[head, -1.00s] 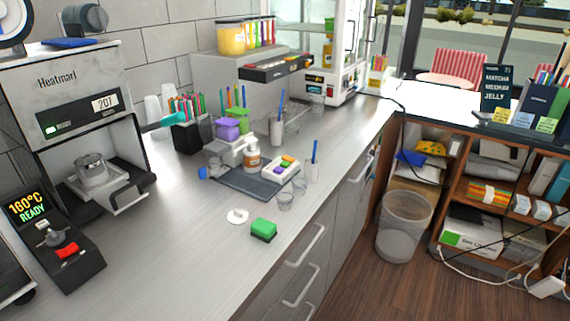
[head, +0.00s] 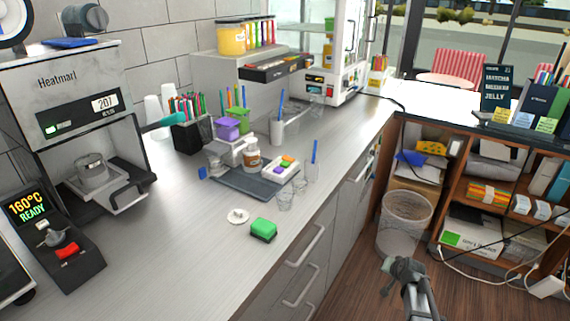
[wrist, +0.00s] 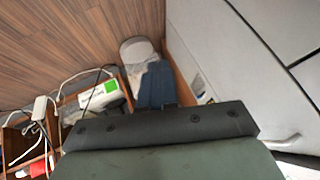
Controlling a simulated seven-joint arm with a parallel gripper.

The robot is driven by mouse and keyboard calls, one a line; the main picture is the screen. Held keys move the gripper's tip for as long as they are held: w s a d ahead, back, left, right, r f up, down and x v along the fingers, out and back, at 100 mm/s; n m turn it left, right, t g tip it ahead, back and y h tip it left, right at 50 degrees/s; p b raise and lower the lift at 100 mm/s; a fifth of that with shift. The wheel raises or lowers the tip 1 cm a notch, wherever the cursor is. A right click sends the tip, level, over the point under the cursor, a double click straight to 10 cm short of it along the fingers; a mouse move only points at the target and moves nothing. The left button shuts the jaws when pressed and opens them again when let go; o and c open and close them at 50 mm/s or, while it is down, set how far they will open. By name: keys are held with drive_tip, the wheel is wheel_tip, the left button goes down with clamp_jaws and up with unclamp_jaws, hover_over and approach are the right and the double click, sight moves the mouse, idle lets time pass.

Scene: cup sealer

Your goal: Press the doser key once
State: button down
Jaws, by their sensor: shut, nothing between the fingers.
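No part is clearly labelled as the doser key. A black panel (head: 277,67) with small coloured parts sits below the jars at the back of the counter. A small white tray (head: 270,176) with green, orange and purple pieces lies on the grey mat (head: 232,182). I cannot tell which of these, if either, bears the key. My gripper (head: 396,268) is at the lower right, over the floor beside the counter, far from both. It is shut and empty. In the wrist view its fingers (wrist: 156,85) point down toward the floor.
The Heatmarl sealer (head: 60,80) and its control box (head: 62,250) with a red switch stand at the left. A green sponge (head: 263,229) and white disc (head: 237,216) lie near the counter edge. A wire bin (head: 404,225) and wooden shelf (head: 455,215) border my gripper.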

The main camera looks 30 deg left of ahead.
drive_tip(key=w+a+r+t+y, duration=0.1)
drive_tip(key=w+a+r, duration=0.25)
drive_tip(key=r, duration=0.35)
drive_tip(key=w+a+r+t+y, duration=0.1)
drive_tip(key=w+a+r+t, duration=0.15)
drive_tip(key=a+r, duration=0.4)
drive_tip(key=w+a+r+t+y, duration=0.1)
drive_tip(key=w+a+r, duration=0.25)
drive_tip(key=r, duration=0.55)
drive_tip(key=w+a+r+t+y, duration=0.1)
drive_tip(key=a+r, duration=0.5)
drive_tip(key=r, duration=0.4)
drive_tip(key=w+a+r+t+y, duration=0.1)
drive_tip(key=a+r, duration=0.4)
drive_tip(key=r, duration=0.5)
drive_tip(key=s+a+r+n+g, duration=0.1)
drive_tip(key=s+a+r+n, duration=0.15)
drive_tip(key=a, duration=0.45)
drive_tip(key=s+a+r+n+g, duration=0.2)
drive_tip(key=s+a+r, duration=0.1)
drive_tip(key=a, duration=0.3)
drive_tip(key=s+a+g+h, duration=0.1)
drive_tip(key=s+a+h, duration=0.2)
drive_tip(key=s+h, duration=0.9)
drive_tip(key=shift+a, duration=0.35)
drive_tip(key=shift+f+n, duration=0.2)
drive_tip(key=shift+n, duration=0.15)
